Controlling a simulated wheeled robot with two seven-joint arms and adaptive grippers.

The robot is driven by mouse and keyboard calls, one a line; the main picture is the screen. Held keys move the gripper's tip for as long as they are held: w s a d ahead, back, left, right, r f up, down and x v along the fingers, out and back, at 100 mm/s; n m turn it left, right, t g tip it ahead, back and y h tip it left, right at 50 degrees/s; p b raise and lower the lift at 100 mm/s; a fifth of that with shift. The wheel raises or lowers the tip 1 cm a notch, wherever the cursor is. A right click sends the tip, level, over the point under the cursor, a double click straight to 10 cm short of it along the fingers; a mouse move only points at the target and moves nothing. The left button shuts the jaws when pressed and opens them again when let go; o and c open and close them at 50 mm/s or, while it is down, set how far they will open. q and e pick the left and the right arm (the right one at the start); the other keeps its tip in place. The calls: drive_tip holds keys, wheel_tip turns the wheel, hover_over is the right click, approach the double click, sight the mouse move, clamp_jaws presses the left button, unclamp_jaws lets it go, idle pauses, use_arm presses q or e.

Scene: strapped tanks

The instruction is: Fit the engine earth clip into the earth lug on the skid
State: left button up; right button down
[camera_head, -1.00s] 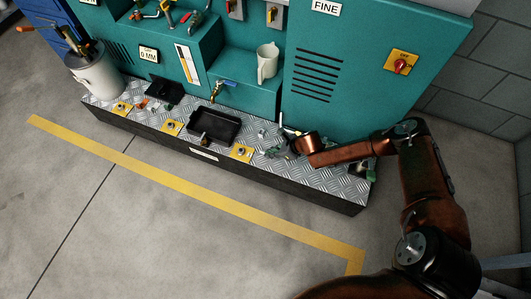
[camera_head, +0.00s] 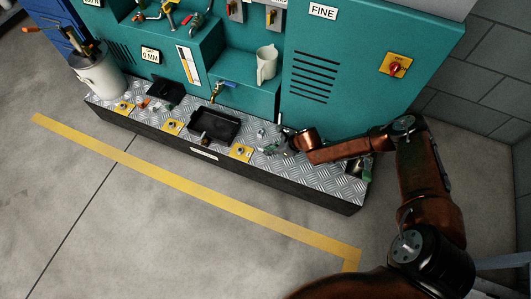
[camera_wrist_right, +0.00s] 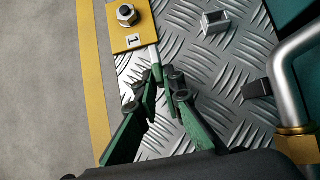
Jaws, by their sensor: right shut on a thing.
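My right gripper (camera_head: 284,147) is low over the right part of the tread-plate skid (camera_head: 330,178). In the right wrist view its green-sided fingers (camera_wrist_right: 163,88) come together around a slim piece with a green end and a pale tip (camera_wrist_right: 154,66), which I take for the earth clip. The fingers hide most of it. The pale tip points to the edge of a yellow plate marked 1 (camera_wrist_right: 133,41), which carries a bolt and nut (camera_wrist_right: 127,15). A small square metal lug (camera_wrist_right: 216,21) stands on the tread plate to the right, apart from the fingers. My left gripper is out of view.
A bent metal pipe with a brass fitting (camera_wrist_right: 298,148) stands right of the fingers. A black tray (camera_head: 214,128) lies left of my gripper on the skid. The teal cabinet (camera_head: 350,80) rises behind. The floor in front, with its yellow line (camera_head: 190,187), is clear.

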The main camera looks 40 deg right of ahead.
drive_tip(key=shift+r+p, duration=0.85)
drive_tip(key=shift+r, duration=0.85)
